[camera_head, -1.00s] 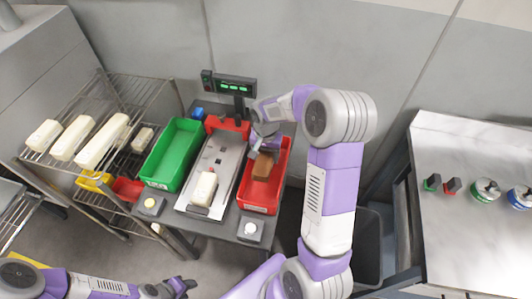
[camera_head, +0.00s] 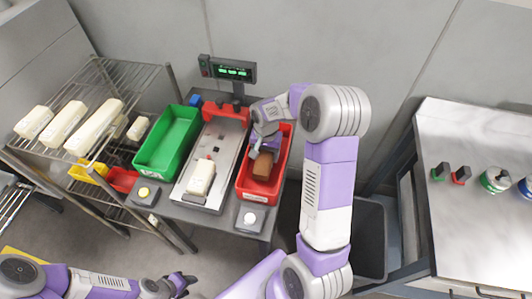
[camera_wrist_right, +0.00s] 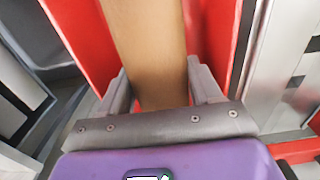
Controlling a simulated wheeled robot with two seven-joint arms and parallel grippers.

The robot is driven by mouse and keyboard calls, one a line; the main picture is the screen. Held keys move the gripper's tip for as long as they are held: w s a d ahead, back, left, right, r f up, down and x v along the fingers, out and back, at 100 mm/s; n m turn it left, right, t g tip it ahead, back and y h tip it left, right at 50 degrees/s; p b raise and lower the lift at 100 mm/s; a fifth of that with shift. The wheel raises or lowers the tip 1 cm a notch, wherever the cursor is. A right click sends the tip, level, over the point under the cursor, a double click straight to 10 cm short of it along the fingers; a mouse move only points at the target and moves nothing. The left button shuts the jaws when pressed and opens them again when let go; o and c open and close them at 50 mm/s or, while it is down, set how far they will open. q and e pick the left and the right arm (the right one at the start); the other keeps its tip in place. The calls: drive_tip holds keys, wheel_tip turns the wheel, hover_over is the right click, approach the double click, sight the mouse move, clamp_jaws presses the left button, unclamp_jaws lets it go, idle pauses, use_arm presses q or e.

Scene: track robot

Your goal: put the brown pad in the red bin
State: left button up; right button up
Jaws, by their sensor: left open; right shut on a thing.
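The brown pad (camera_head: 263,165) is a brown block inside the red bin (camera_head: 250,191), at the right of the small table. My right gripper (camera_head: 266,147) reaches down over the bin and is shut on the pad. In the right wrist view the pad (camera_wrist_right: 150,50) stands between the two fingers of the gripper (camera_wrist_right: 160,88), with red bin walls (camera_wrist_right: 78,35) on both sides. Whether the pad touches the bin floor cannot be told. My left gripper (camera_head: 183,284) is open and empty at the lower left, away from the table.
A scale tray (camera_head: 218,150) with a white block (camera_head: 201,177) lies left of the red bin. A green bin (camera_head: 168,143) stands further left. A wire rack (camera_head: 110,85) holds several white blocks. A display (camera_head: 228,70) stands behind. A white-topped table (camera_head: 470,240) is at the right.

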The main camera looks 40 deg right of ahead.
drive_tip(key=o, duration=1.1)
wheel_tip(320, 180, up, 8)
drive_tip(key=shift+f+p, duration=0.15)
drive_tip(key=shift+p, duration=0.55)
